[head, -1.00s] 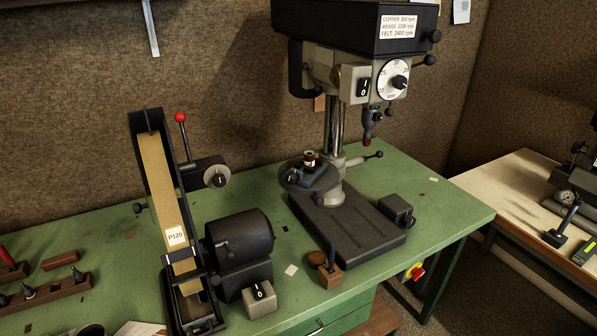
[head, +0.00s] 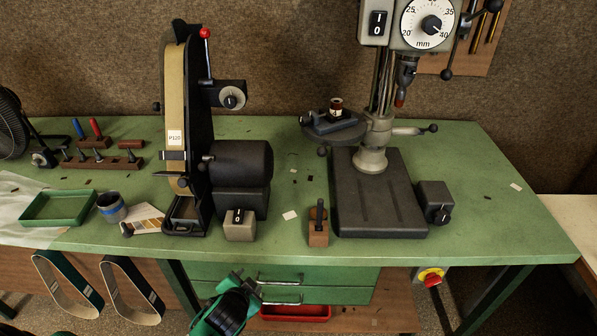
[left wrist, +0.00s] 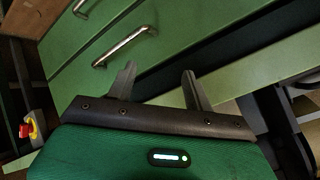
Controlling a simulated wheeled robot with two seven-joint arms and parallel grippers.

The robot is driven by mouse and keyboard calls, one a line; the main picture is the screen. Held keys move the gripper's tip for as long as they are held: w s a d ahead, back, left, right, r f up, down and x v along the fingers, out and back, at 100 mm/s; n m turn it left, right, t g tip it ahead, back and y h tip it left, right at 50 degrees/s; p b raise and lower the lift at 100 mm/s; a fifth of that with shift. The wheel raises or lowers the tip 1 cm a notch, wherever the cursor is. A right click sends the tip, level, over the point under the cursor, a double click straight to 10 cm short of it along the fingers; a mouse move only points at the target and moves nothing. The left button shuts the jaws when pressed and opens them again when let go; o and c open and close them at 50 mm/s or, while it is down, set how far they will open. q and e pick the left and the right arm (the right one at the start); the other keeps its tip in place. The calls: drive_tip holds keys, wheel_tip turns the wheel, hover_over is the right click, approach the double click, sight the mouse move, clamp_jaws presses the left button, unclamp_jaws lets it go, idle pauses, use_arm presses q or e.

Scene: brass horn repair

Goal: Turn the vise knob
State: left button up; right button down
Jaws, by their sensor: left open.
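A dark vise (head: 337,125) sits on the drill press's small raised table, with a small reddish-brown and white cylinder (head: 336,106) at it. A black ball knob (head: 323,152) shows below its left side; I cannot tell whether it belongs to the vise or to the table. My left gripper (head: 241,278) is in front of the bench drawers, below the bench top and well away from the vise. In the left wrist view its two fingers (left wrist: 158,72) are apart with nothing between them, facing the green drawers. My right gripper is in neither view.
The belt sander (head: 184,120) stands left of the drill press (head: 378,190). A small wooden block with a dark peg (head: 318,225) and a switch box (head: 240,224) are near the front edge. A red-and-yellow stop button (head: 431,277) is under the bench top. Drawer handles (head: 280,280) stick out near my left gripper.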

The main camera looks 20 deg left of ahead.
use_arm(q)
drive_tip(key=w+r+m+t+b, duration=0.1)
drive_tip(key=w+r+m+t, duration=0.25)
drive_tip(key=r, duration=0.95)
drive_tip(key=w+r+m+t, duration=0.2)
drive_tip(key=w+r+t, duration=0.3)
drive_tip(key=r, duration=0.8)
drive_tip(key=w+d+r+m+h, duration=0.3)
drive_tip(key=r+m+h, duration=0.45)
drive_tip(key=m, duration=0.35)
drive_tip(key=w+d+r+m+h, duration=0.25)
drive_tip(key=r+m+h, duration=0.45)
drive_tip(key=m, duration=0.4)
drive_tip(key=m+g+y+p, duration=0.45)
drive_tip(key=m+g, duration=0.35)
drive_tip(key=m, duration=0.4)
approach(301, 121)
drive_tip(key=shift+h, duration=0.4)
drive_tip(key=x, duration=0.7)
drive_tip(key=shift+w+f, duration=0.15)
drive_tip(key=shift+w, duration=0.2)
drive_tip(key=shift+w+d+f, duration=0.25)
drive_tip(key=shift+w+f, duration=0.05)
drive_tip(key=shift+w, duration=0.05)
drive_tip(key=shift+w+f, duration=0.1)
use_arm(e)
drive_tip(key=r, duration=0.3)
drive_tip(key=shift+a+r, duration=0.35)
